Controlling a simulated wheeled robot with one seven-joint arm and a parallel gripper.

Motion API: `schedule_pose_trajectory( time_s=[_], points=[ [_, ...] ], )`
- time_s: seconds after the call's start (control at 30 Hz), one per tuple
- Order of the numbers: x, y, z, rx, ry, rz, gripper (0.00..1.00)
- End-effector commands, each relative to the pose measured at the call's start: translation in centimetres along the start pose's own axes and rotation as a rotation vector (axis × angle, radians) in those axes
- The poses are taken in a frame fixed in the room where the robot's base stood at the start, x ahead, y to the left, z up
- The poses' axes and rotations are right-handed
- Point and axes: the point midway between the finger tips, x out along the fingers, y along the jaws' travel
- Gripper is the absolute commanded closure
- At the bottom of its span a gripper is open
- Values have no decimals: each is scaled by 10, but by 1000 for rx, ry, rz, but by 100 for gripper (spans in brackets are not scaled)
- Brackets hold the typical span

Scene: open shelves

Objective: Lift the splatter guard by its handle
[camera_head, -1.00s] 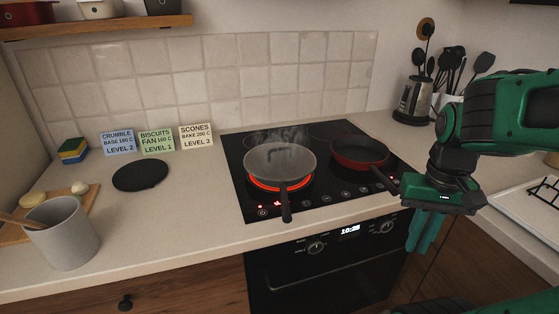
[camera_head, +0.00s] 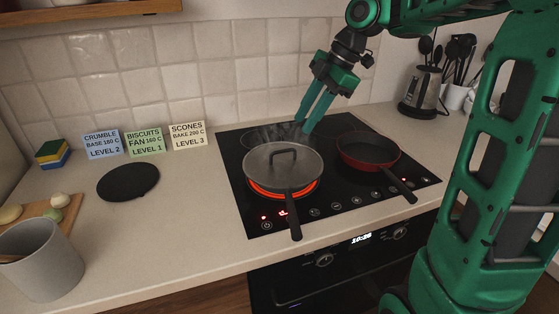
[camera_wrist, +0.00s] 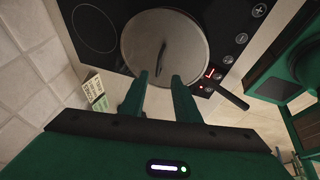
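The splatter guard (camera_head: 262,168) is a grey round disc lying on top of a pan on the glowing front-left burner. Its dark arched handle (camera_head: 284,151) stands up from the middle. The pan handle (camera_head: 294,213) points toward the counter's front edge. In the wrist view the guard (camera_wrist: 138,38) is ahead of the fingertips, with its handle (camera_wrist: 162,50) seen from above. My gripper (camera_head: 306,122) is open and empty, above and behind the guard's right side, fingers pointing down. The wrist view shows its two fingers (camera_wrist: 160,76) apart, with nothing between them.
A red pan (camera_head: 368,150) stands to the right on the hob (camera_head: 335,200). The tiled wall (camera_head: 200,70) is close behind my gripper. A black round trivet (camera_head: 128,181), recipe cards (camera_head: 145,141) and a grey crock (camera_head: 42,262) are to the left. A utensil pot (camera_head: 456,97) stands at the back right.

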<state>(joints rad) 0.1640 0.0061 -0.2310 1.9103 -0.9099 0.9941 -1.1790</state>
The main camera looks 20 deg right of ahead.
Motion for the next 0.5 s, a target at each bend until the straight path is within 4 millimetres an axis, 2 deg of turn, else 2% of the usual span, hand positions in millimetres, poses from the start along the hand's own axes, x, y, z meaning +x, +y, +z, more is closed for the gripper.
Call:
schedule_pose_trajectory(
  time_s=[0.2,0.5],
  points=[
    [33,-1,-1,2,1,-4,71],
    [56,0,0,4,-1,-4,71]
  ],
)
